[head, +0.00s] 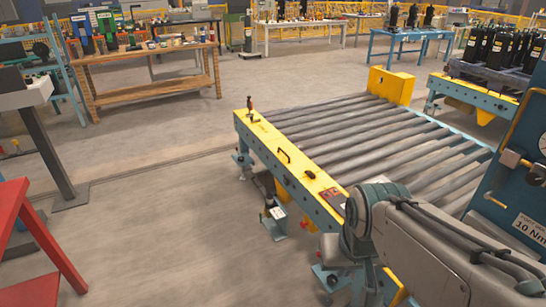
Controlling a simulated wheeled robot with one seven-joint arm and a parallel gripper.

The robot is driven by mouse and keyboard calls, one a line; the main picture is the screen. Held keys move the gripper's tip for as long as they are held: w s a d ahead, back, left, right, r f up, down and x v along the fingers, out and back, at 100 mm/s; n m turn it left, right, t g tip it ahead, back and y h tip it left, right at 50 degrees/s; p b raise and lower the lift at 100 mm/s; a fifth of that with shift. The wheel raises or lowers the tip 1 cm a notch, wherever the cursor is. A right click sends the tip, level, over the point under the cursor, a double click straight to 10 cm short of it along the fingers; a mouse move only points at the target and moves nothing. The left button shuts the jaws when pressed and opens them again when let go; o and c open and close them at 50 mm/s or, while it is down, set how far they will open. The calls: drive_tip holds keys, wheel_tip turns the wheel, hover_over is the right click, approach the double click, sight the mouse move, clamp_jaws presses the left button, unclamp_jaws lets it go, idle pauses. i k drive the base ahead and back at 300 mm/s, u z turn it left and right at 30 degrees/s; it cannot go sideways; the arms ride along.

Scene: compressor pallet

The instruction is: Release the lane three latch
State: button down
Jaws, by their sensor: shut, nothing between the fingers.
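A roller conveyor (345,150) with a yellow side rail (268,138) runs across the middle of the head view. An upright lever with a red-brown grip (250,104) stands at the rail's far left end. A dark loop handle (284,156) and a small black knob or catch (310,174) sit farther along the rail, nearer to me. No lane number is readable, so I cannot tell which part is the lane three latch. My arm reaches in from the lower right and covers the conveyor's near end. My gripper is not visible.
A yellow box (391,85) stands at the conveyor's far end. A blue panel with a "10 Nm" label (530,231) is close on the right. A red frame (35,240) stands at the left. A wooden workbench (150,60) is behind. The floor (150,210) left of the conveyor is clear.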

sight(309, 173)
drive_tip(key=u, duration=0.75)
drive_tip(key=i, duration=2.75)
drive_tip(key=z, duration=1.1)
drive_tip(key=i, duration=0.3)
drive_tip(key=z, duration=0.15)
